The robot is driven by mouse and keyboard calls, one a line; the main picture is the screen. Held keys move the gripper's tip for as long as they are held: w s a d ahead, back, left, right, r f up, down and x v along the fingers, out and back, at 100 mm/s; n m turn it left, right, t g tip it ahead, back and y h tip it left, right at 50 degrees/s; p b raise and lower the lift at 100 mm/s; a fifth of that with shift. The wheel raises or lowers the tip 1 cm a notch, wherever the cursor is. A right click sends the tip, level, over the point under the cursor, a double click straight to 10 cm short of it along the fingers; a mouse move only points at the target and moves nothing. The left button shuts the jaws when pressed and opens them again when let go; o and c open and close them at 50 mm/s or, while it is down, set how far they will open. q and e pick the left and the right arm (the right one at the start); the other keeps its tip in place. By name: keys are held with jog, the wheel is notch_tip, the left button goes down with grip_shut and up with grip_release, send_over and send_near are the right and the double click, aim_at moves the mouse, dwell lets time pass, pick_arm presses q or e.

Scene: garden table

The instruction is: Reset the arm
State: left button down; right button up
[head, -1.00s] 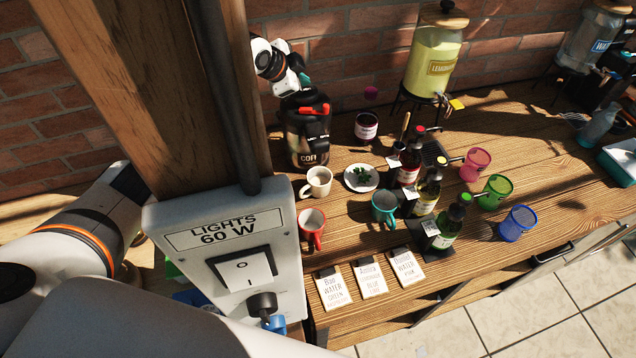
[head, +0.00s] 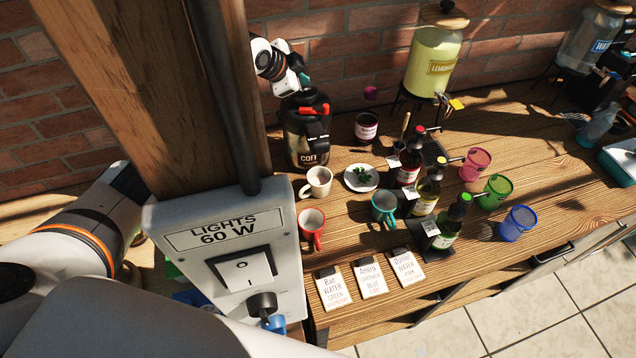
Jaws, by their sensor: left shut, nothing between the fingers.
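My left arm comes in from the left behind the wooden post. Its wrist shows again at the right of the post. My left gripper (head: 316,112) is at the top of the dark coffee jug (head: 307,150), with red-orange parts there. It is shut with nothing held. The post and the dark jug make its fingers hard to make out, and I cannot tell whether it touches the jug. My right gripper is not in view.
The post's light switch box (head: 232,255) stands close in front. A cream mug (head: 317,184), red mug (head: 312,222), teal mug (head: 384,206), plate (head: 361,178), several bottles and coloured cups crowd the table. A lemonade dispenser (head: 432,60) stands behind.

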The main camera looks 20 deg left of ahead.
pick_arm(q)
jog(key=shift+f, duration=0.1)
jog(key=shift+f, duration=0.35)
jog(key=shift+s+f, duration=0.1)
jog(key=shift+f, duration=0.65)
dwell(0.6)
jog(key=shift+r+p, duration=0.65)
jog(key=shift+r, duration=0.45)
jog(key=shift+r, duration=0.1)
jog(key=shift+r, duration=2.95)
